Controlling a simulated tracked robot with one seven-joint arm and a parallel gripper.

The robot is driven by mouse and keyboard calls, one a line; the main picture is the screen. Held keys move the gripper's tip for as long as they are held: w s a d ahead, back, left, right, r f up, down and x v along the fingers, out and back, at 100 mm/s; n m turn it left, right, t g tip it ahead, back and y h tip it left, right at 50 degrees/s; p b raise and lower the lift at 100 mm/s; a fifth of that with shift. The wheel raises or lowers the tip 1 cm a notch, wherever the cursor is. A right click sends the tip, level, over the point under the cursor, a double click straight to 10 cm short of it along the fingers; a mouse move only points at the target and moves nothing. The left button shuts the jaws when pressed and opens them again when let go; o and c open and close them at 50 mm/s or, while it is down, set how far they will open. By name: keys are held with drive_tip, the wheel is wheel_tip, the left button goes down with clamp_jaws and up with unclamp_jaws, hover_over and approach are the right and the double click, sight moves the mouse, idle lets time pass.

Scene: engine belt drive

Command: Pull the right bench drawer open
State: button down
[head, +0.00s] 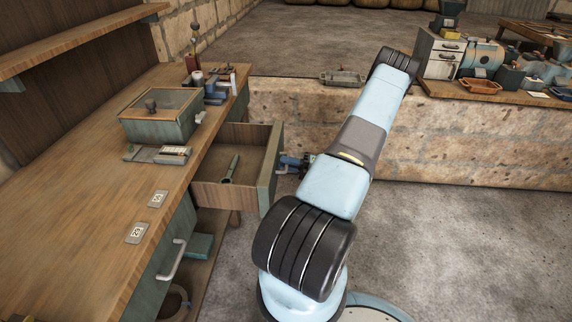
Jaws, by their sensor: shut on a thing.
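The right bench drawer (236,195) stands pulled out from under the wooden bench (95,215), at its far end. Its wooden inside shows, with a green tube-like part (231,169) lying in it. My gripper (287,164) is at the outer face of the drawer front, shut on its handle. The handle and my fingertips are mostly hidden by the drawer front and my arm.
A nearer bench front has a metal handle (172,260) and open shelf space beside it. A stone ledge (330,122) runs behind; grey floor at the right is clear.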

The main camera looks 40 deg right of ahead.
drive_tip(key=shift+s+a+f, duration=0.15)
drive_tip(key=shift+a+f, duration=0.05)
drive_tip(key=shift+f, duration=0.05)
drive_tip(key=c, duration=1.4)
unclamp_jaws()
drive_tip(key=shift+o, duration=0.9)
drive_tip(key=shift+d+r, duration=0.1)
drive_tip(key=shift+d, duration=0.1)
drive_tip(key=v, duration=1.3)
drive_tip(key=shift+s+d, duration=0.15)
drive_tip(key=shift+s, duration=0.05)
